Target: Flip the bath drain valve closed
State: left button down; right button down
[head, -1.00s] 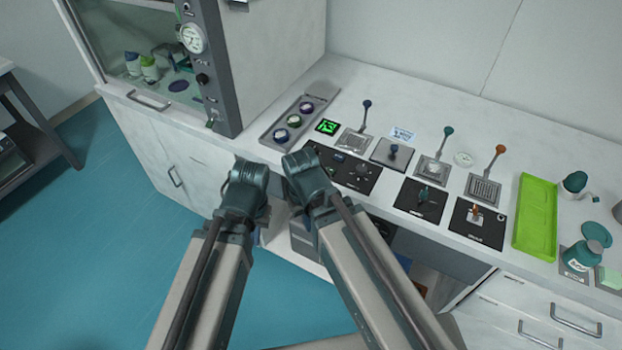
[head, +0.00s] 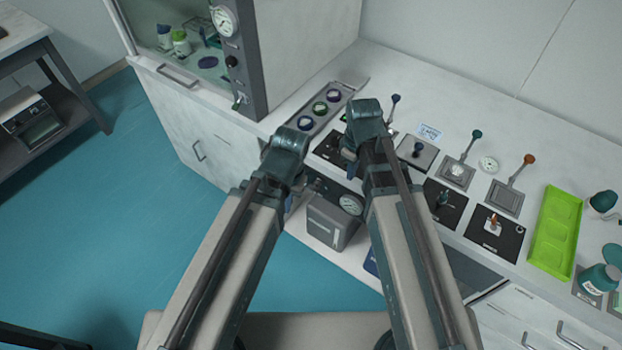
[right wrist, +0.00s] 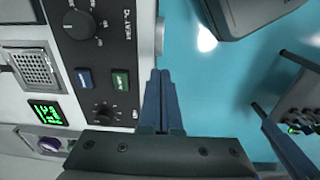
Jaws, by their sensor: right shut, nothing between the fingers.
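No label in these frames lets me tell which handle is the bath drain valve. In the head view, tall levers with a blue knob (head: 396,98), a green knob (head: 477,134) and an orange knob (head: 529,159) stand tilted on the bench. Nearer are black panels with a small green handle (head: 443,199) and a small orange handle (head: 494,221). My right gripper (right wrist: 160,76) is shut and empty in the right wrist view, beside the edge of a black heat control panel (right wrist: 95,50). In the head view its arm partly hides it. My left gripper is hidden.
A grey box (head: 330,224) and a round gauge (head: 350,205) show below the bench. A green tray (head: 556,232) and teal bottles (head: 598,279) are at the right. A cabinet (head: 305,45) stands at the back left. The teal floor is clear at the left.

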jog(key=w+a+n, duration=0.4)
jog(key=a+n, duration=0.1)
jog(key=n, duration=1.3)
send_over(311, 186)
jog(key=shift+a, duration=0.1)
notch_tip(311, 186, down, 14)
jog(key=b, duration=1.4)
jog(key=shift+w+a+f+b, duration=0.3)
jog(key=shift+w+a+b, duration=0.05)
jog(key=shift+a, duration=0.1)
jog(key=shift+w+a+f+b, duration=0.2)
jog(key=shift+a+f+b, duration=0.1)
jog(key=shift+f+b, duration=0.2)
jog(key=shift+w+a+f+b, duration=0.15)
jog(key=shift+a+f+b, duration=0.1)
jog(key=shift+f+b, duration=0.25)
